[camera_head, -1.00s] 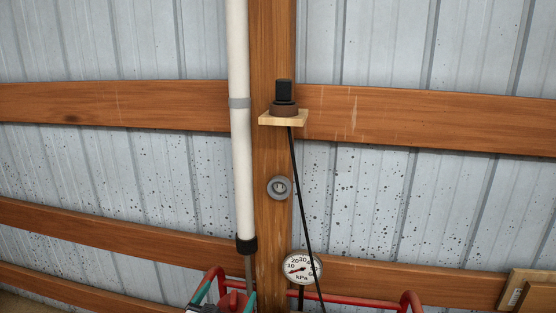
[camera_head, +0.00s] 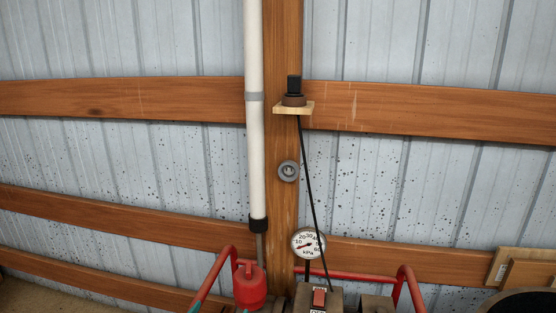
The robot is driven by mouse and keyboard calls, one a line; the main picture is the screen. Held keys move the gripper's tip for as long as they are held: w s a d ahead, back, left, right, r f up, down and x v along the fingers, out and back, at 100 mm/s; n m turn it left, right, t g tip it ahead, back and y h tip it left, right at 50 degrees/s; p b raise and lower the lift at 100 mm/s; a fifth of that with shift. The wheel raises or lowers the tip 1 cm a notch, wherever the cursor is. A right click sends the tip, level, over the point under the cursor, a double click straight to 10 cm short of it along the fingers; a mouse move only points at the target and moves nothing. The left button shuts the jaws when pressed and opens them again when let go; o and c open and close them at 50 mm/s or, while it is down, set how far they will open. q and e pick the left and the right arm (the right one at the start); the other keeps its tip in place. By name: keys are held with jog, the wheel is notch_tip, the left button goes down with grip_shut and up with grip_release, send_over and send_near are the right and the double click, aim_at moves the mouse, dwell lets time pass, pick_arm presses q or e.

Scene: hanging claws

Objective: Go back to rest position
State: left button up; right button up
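Neither of my grippers is in the head view, and no arm of mine shows clearly. A wooden post (camera_head: 283,208) stands upright in the middle of the view. A small wooden shelf (camera_head: 293,109) on it bears a black device with a brown base (camera_head: 294,92). A black cable runs down from the shelf. A grey round fitting (camera_head: 288,171) is on the post. Whether anything is held cannot be seen.
A round kPa gauge (camera_head: 308,244) and a red cylinder (camera_head: 249,286) stand low in the middle, with a red tubular frame (camera_head: 352,276) around them. A grey box with a red switch (camera_head: 319,298) is at the bottom. A white pipe (camera_head: 255,150) runs beside the post. Wooden boards (camera_head: 523,268) are at right.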

pick_arm(q)
jog(key=s+a+f+g+y, duration=0.1)
jog(key=s+a+f+g, duration=0.2)
jog(key=s, duration=0.8)
jog(key=s+a+f+g+y, duration=0.1)
jog(key=s+a+f+g, duration=0.3)
jog(key=s, duration=0.6)
jog(key=s+f+g+y, duration=0.1)
jog(key=s+f+g, duration=0.3)
jog(key=s, duration=0.7)
notch_tip(320, 180, down, 18)
jog(key=g+p, duration=0.3)
jog(key=p, duration=0.2)
jog(key=s+a+f+p, duration=0.1)
jog(key=s+f+p, duration=0.1)
jog(key=s+f, duration=0.4)
jog(key=s+a+f+g+p, duration=0.1)
jog(key=s+a+f+p, duration=0.1)
jog(key=s+f, duration=0.5)
jog(key=s+p, duration=0.1)
jog(key=s, duration=0.3)
jog(key=shift+s, duration=0.15)
pick_arm(e)
jog(key=s+d+r, duration=0.1)
jog(key=s+r, duration=0.5)
jog(key=shift+s+r, duration=0.2)
jog(key=shift+r, duration=0.15)
jog(key=shift+d, duration=0.1)
